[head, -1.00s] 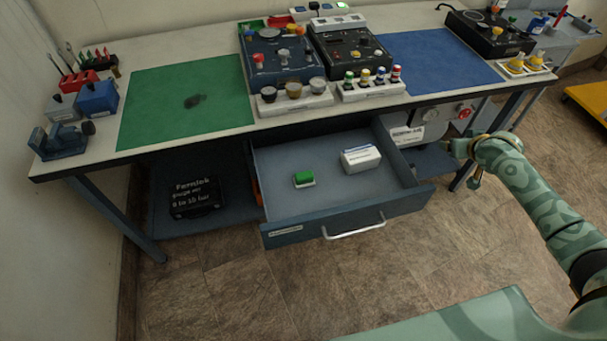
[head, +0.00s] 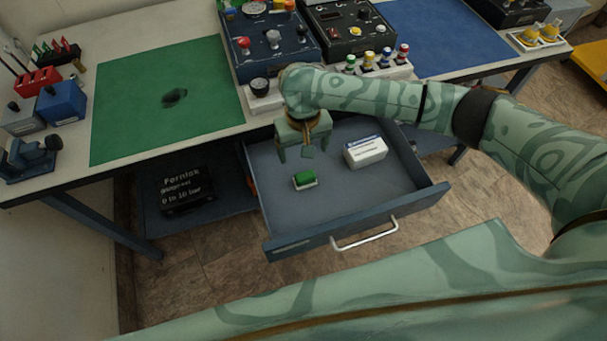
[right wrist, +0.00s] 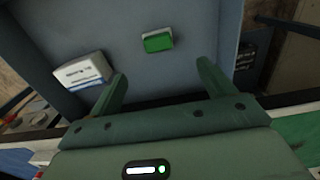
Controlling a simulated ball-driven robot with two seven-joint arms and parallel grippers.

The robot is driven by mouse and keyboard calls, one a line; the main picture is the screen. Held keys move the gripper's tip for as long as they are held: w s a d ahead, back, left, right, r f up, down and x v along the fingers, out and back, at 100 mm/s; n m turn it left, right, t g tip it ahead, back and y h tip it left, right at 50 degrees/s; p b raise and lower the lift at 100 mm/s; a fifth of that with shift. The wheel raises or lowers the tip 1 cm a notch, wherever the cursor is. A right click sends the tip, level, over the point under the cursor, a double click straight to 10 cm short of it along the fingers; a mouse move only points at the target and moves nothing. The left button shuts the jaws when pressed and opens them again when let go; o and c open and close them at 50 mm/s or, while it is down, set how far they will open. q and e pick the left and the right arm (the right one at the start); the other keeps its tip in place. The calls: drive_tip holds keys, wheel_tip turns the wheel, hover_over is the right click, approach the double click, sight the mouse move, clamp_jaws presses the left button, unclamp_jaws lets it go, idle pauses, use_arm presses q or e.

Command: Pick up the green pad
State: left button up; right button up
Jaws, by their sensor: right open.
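The green pad (head: 305,178) lies on a small white base in the open drawer (head: 345,195), left of the drawer's middle. In the right wrist view the green pad (right wrist: 158,43) sits beyond and between my fingertips, apart from them. My right gripper (head: 303,153) is open and empty, pointing down above the back part of the drawer, a little behind the pad in the head view. The right wrist view shows its two fingers (right wrist: 162,78) spread apart. My left gripper is not in view.
A white box (head: 366,152) lies in the drawer right of the pad. The drawer's front has a metal handle (head: 365,235). The bench with a green mat (head: 165,105) and control panels stands above and behind the drawer. A black case (head: 185,192) sits on the lower shelf.

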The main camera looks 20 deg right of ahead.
drive_tip(key=b, duration=0.3)
hover_over(305, 176)
drive_tip(key=f, duration=0.7)
drive_tip(key=shift+w+a+f, duration=0.15)
drive_tip(key=shift+w+a, duration=0.05)
drive_tip(key=shift+w, duration=0.05)
drive_tip(key=shift+f+b, duration=0.45)
drive_tip(key=shift+f, duration=0.25)
drive_tip(key=f+b, duration=0.2)
drive_tip(key=f, duration=0.1)
drive_tip(key=f+b, duration=0.1)
drive_tip(key=f, duration=0.1)
drive_tip(key=shift+s+d, duration=0.2)
drive_tip(key=shift+d, duration=0.05)
drive_tip(key=shift+r, duration=0.15)
drive_tip(key=shift+c, duration=1)
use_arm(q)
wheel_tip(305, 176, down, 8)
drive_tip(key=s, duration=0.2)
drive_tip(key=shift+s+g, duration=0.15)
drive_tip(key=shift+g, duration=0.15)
use_arm(e)
drive_tip(key=c, duration=0.9)
